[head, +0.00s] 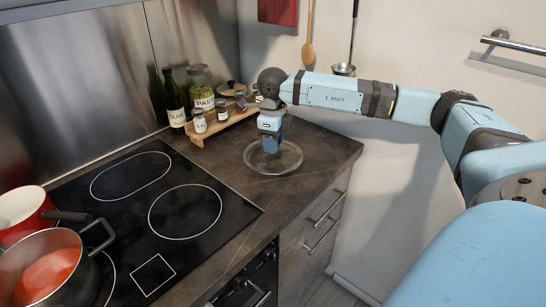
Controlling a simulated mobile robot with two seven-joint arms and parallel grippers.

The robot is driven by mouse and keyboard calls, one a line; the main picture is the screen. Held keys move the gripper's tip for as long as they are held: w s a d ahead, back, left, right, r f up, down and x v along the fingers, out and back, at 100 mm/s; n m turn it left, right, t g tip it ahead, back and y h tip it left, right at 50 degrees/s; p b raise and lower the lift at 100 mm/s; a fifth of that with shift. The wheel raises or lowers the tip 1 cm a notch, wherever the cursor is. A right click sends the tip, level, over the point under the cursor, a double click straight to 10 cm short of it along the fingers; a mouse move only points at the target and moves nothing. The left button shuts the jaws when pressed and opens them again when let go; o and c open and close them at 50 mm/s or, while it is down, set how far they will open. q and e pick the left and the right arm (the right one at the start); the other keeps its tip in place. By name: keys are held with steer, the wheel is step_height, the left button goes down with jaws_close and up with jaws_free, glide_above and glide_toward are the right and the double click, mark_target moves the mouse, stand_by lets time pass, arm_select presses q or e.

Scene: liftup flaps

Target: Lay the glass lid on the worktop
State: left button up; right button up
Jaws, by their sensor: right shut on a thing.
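The round glass lid (287,161) is at the worktop (318,144), right of the hob and near the worktop's far right corner. It looks flat and lies on or just above the surface; I cannot tell which. My right gripper (270,147) points down over the middle of the lid and is shut on it. The lid's knob and my fingertips are hidden or too small to make out. My left gripper is not in view.
The black hob (165,200) fills the left of the worktop, with a pot of red sauce (48,270) and a red pot (22,208) on it. A wooden rack (222,124) with several jars and an olive oil bottle (174,101) stand behind. Bare worktop surrounds the lid.

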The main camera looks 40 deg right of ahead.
mark_target(273, 156)
steer(key=shift+f, duration=2.35)
steer(key=shift+f+b, duration=0.1)
steer(key=shift+b, duration=0.2)
steer(key=o, duration=1)
steer(key=shift+o, duration=0.2)
step_height(273, 156, up, 12)
steer(key=shift+r+p, duration=0.15)
steer(key=shift+p, duration=0.45)
